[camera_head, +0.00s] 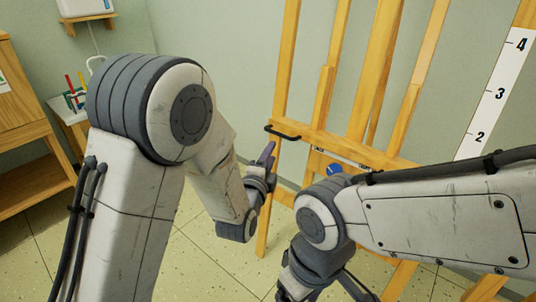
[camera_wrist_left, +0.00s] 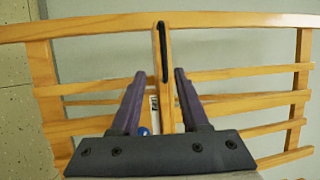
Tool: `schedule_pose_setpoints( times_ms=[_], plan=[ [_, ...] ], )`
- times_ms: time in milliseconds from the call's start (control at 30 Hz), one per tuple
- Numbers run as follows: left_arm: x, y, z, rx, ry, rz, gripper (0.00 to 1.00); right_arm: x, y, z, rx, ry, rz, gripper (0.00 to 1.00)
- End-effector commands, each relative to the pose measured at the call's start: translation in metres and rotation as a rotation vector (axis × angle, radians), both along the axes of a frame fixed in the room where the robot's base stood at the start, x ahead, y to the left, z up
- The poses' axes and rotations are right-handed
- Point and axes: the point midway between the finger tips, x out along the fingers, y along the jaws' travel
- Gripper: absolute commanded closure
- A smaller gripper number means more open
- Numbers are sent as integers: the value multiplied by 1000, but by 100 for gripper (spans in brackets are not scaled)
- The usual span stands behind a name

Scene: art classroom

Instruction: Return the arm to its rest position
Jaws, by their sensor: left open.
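My left arm (camera_head: 125,205) comes in from the left, bends at the elbow and reaches down towards the wooden easel. My left gripper (camera_head: 268,157) is in front of the easel's left leg, with a purple finger pointing up. In the left wrist view both purple fingers of the gripper (camera_wrist_left: 160,76) stand apart with nothing held between them. My right arm (camera_head: 440,215) crosses from the right edge. Its wrist hangs at the bottom middle, and its gripper end is dark and partly cut off by the frame edge.
The wooden easel (camera_head: 376,72) stands close in front, with a black handle (camera_head: 283,132) on its crossbar. A blue round part (camera_head: 335,169) shows behind my right wrist. A wooden cabinet (camera_head: 18,95) and a small white table (camera_head: 66,110) stand at left. Floor is clear between.

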Motion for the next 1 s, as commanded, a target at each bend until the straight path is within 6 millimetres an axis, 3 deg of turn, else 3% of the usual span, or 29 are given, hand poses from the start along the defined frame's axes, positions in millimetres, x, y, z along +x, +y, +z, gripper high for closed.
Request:
schedule_pose_setpoints(
  times_ms=[367, 567, 800, 1000],
  plan=[
    [-2, 5, -1, -24, 38, 3, 55, 0, 0, 0, 0, 0, 0, 19],
    [-29, -15, -16, -198, 341, -28, 55, 0, 0, 0, 0, 0, 0, 19],
    [-112, -28, -43, -436, 874, 75, 55, 0, 0, 0, 0, 0, 0, 19],
    [-203, -12, -55, -551, 1259, 311, 55, 0, 0, 0, 0, 0, 0, 19]
  ],
)
